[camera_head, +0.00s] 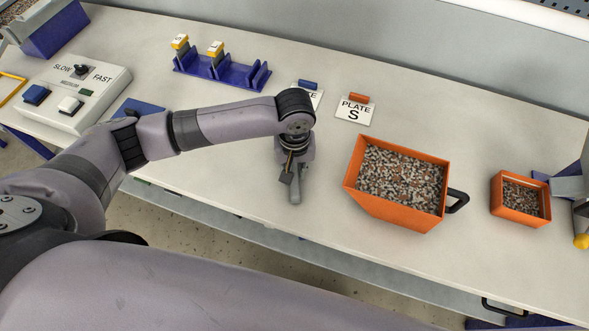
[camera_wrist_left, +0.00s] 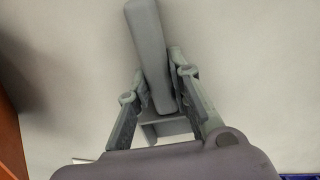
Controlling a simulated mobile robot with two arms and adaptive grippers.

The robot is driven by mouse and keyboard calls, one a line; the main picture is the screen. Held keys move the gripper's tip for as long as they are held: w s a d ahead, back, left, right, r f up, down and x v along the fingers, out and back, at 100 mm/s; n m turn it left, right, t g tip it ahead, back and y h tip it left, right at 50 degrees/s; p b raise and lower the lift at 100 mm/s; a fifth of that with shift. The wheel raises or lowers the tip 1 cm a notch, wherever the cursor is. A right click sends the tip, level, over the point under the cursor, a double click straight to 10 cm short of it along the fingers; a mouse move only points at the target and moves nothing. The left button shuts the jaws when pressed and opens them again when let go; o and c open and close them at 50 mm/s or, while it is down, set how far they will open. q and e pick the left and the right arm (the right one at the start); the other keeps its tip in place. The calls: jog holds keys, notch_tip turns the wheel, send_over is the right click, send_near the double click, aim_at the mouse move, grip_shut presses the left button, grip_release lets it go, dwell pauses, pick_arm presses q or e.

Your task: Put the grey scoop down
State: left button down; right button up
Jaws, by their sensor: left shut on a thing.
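The grey scoop (camera_head: 295,190) is at the middle of the white table, left of the large orange bin, under my left wrist. My left gripper (camera_head: 291,164) points down and is shut on it. In the left wrist view the scoop's long grey handle (camera_wrist_left: 148,45) runs between the two fingers (camera_wrist_left: 158,82), with a wider grey part (camera_wrist_left: 166,127) behind them. The scoop is over the table; I cannot tell if it touches the surface. My wrist hides part of it in the head view. My right gripper is not in view.
The orange bin (camera_head: 362,196) of mixed bits stands to the right, with a small orange box (camera_head: 520,217) farther right. The table (camera_head: 228,185) left of the scoop is clear.

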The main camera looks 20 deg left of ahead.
aim_at(295, 171)
pick_arm(q)
jog(key=c, duration=1.5)
grip_release()
jog(key=shift+o, duration=0.2)
notch_tip(295, 171, up, 12)
